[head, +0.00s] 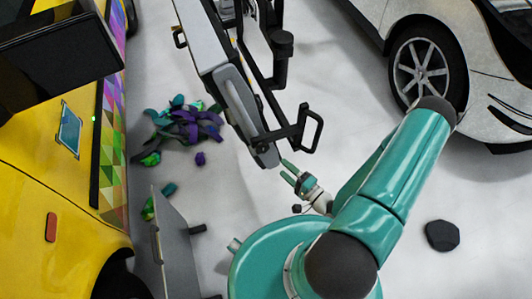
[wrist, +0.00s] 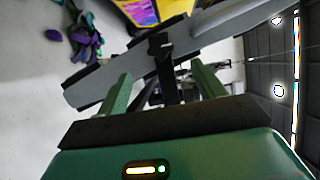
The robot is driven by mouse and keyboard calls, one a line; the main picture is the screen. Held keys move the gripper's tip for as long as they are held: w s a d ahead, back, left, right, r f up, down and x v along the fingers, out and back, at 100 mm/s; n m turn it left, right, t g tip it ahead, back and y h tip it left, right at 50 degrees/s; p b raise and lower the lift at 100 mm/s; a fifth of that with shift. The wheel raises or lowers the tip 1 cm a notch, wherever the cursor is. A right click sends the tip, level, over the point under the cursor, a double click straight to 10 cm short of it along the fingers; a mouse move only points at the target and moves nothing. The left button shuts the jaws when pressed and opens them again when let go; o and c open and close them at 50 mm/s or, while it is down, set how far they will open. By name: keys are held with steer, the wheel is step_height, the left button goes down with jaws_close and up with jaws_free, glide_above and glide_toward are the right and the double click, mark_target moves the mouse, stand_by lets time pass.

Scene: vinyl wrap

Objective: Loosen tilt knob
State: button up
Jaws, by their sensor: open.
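A grey lamp-like panel (head: 235,105) on a black frame with a looped handle (head: 312,130) stands tilted at the upper middle of the head view. My gripper (head: 287,172) is open and empty just below the panel's lower end and that handle. In the wrist view the panel (wrist: 105,88) runs diagonally beyond my two green fingers, and a black bracket-like part (wrist: 162,46) stands between them, apparently farther off. A black round-topped part (head: 283,42) is higher on the frame. I cannot tell which black part is the tilt knob.
A yellow vehicle (head: 40,170) with a colourful wrap is on the left, a white car (head: 480,75) at the upper right. Purple, teal and green scraps (head: 185,122) lie on the floor. A grey panel stand (head: 175,245) is at lower left. Floor around the dark lump (head: 441,235) is clear.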

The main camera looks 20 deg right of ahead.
mark_target(264, 150)
steer(key=x, duration=1.1)
steer(key=c, duration=1)
